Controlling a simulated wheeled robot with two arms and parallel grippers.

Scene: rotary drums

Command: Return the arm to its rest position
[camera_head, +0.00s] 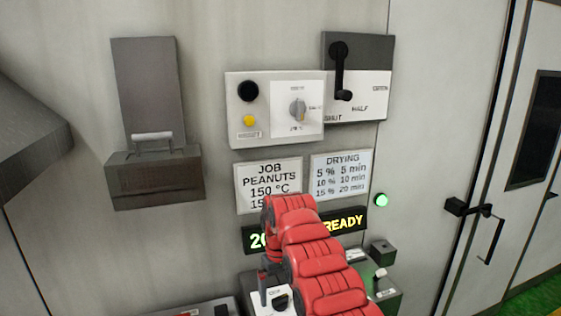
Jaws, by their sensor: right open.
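My right arm (312,256), made of red segments, comes up from the bottom edge in the head view and bends over near the job sign. My right gripper (265,278) hangs below the bend, largely hidden by the arm. It is open, and I see nothing held in it. It is near a small panel with a black knob (281,301); I cannot tell whether they touch. My left gripper is not in view.
A control box (275,108) and a lever plate (364,101) with a black lever are on the wall. Signs and a display reading READY (342,223) sit below. A door handle (468,208) sticks out right.

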